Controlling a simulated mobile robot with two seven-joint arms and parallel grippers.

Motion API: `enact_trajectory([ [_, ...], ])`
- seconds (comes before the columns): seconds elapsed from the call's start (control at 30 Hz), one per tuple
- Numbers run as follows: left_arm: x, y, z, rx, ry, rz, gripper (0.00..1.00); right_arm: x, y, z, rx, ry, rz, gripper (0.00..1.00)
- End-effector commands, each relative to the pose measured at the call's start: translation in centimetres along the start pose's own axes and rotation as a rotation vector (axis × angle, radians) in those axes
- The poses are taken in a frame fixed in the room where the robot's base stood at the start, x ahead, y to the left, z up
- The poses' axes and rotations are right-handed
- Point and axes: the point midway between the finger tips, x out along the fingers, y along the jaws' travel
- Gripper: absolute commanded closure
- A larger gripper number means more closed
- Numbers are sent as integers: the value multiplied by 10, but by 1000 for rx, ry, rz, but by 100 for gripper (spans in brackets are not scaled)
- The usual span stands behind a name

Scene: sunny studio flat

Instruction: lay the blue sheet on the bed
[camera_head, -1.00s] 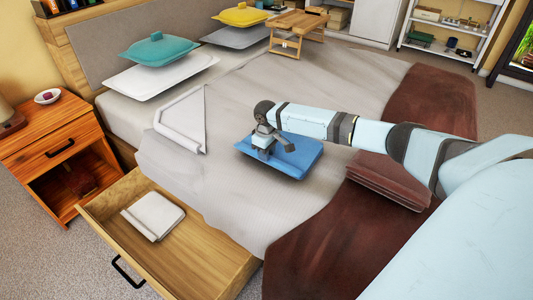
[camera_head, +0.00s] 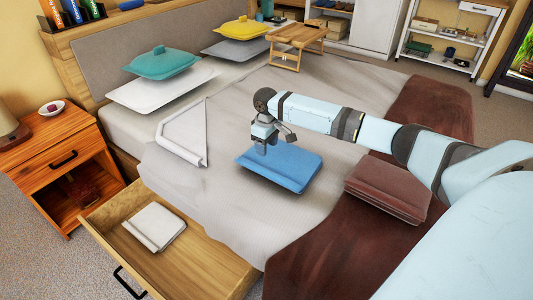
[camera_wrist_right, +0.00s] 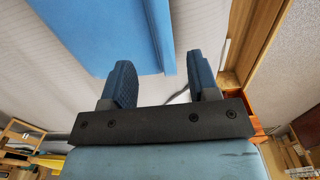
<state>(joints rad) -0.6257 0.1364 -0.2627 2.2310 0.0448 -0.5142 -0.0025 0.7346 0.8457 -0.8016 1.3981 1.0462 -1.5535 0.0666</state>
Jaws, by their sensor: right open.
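The blue sheet (camera_head: 285,166) is folded into a flat rectangle and lies on the bed (camera_head: 230,195), on the pale grey cover near the middle. In the right wrist view the blue sheet (camera_wrist_right: 105,35) shows beyond the fingers, apart from them. My right gripper (camera_head: 268,148) is above the sheet's upper left edge in the head view. Its two fingers (camera_wrist_right: 158,82) are spread, with nothing between them. My left gripper is in neither view.
An open wooden drawer (camera_head: 195,255) with a folded white cloth (camera_head: 153,227) juts out at the front. A folded brown cloth (camera_head: 388,190) lies right of the sheet. A folded white piece (camera_head: 182,135), pillows and a small wooden tray table (camera_head: 297,36) are also on the bed.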

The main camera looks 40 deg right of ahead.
Motion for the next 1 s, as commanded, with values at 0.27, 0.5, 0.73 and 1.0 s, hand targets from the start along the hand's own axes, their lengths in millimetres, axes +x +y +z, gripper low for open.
enact_trajectory([
  [0.27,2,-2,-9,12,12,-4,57,-6,-19,-1,-30,19,-7,45],
  [0.5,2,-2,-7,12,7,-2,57,72,-163,12,-208,234,-84,45],
  [0.73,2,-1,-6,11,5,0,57,90,-303,56,-264,568,-203,45],
  [1.0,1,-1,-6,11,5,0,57,75,-372,129,-118,892,-226,45],
])
